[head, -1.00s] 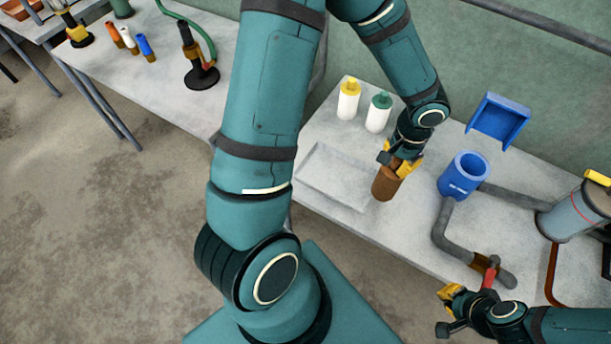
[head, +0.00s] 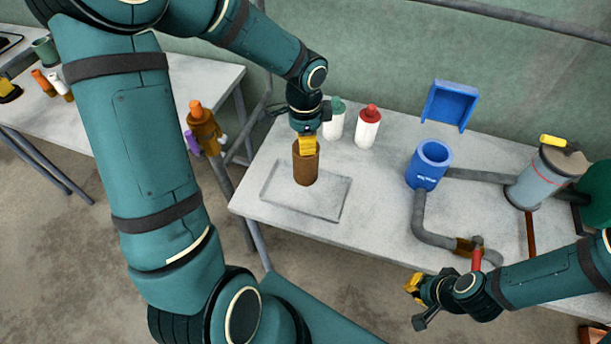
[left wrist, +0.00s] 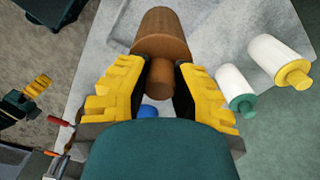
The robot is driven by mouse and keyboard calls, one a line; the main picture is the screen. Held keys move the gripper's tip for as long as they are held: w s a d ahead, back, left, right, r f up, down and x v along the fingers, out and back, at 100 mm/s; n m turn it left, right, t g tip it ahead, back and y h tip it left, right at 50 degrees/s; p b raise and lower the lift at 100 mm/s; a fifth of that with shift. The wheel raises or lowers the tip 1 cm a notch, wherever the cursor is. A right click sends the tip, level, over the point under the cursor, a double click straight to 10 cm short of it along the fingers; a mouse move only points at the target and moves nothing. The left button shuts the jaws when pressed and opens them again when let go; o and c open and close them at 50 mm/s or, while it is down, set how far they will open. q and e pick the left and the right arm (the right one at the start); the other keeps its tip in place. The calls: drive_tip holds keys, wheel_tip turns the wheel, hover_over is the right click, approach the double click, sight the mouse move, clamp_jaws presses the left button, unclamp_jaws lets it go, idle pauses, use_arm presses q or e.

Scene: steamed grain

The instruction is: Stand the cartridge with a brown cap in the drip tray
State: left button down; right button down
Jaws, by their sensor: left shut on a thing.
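The brown-capped cartridge (head: 305,168) is brown all over and hangs cap up in my left gripper (head: 307,142). In the left wrist view its body (left wrist: 163,35) lies beyond the fingertips, and its cap (left wrist: 160,78) is between the yellow pads of my left gripper (left wrist: 160,88). The drip tray (head: 335,205) is a shallow grey rectangle on the bench. The cartridge's lower end appears within the tray's outline; I cannot tell whether it touches the tray. My right gripper (head: 416,300) is off the bench's front edge, apart from the cartridge; its finger gap is unclear.
White cartridges with a green cap (head: 335,122) and a red cap (head: 368,128) stand behind the tray; a yellow-capped one (left wrist: 275,62) shows in the wrist view. A blue cup (head: 429,168) with grey pipes is to the right. The tray's front part is clear.

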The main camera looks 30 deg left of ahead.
sight(305, 167)
use_arm(q)
wheel_tip(305, 167, down, 8)
drive_tip(key=shift+w+r+b, duration=0.1)
drive_tip(key=shift+r+b, duration=0.05)
drive_tip(key=shift+b, duration=0.85)
drive_tip(key=c, duration=0.9)
unclamp_jaws()
